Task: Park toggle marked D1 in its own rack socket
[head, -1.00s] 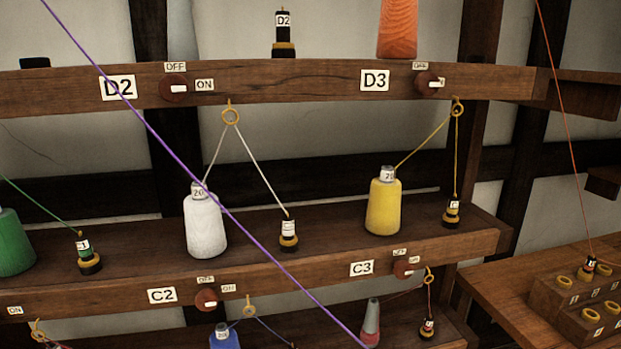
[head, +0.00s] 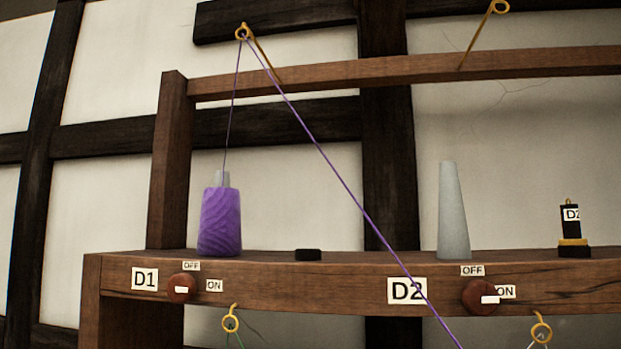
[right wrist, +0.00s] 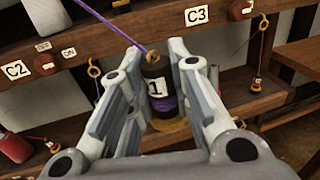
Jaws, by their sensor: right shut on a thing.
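The toggle (right wrist: 157,88) is a dark cylinder with purple thread wound on it, a white label of which "1" shows, and a yellow ring on top. My right gripper (right wrist: 162,100) is shut on it in the right wrist view, and purple thread runs from its top to the upper left. In the head view, a low black socket (head: 308,255) sits empty on the rack shelf (head: 345,283), right of the purple spool (head: 220,222) and above the D1 (head: 145,279) section. Neither gripper shows in the head view.
Purple thread (head: 335,182) rises from the spool through a yellow eyelet (head: 243,32) and slants down right across the D2 label. A bare grey cone (head: 454,212) and toggle D2 (head: 571,226) in its socket stand to the right. The D1 knob (head: 181,288) juts from the shelf front.

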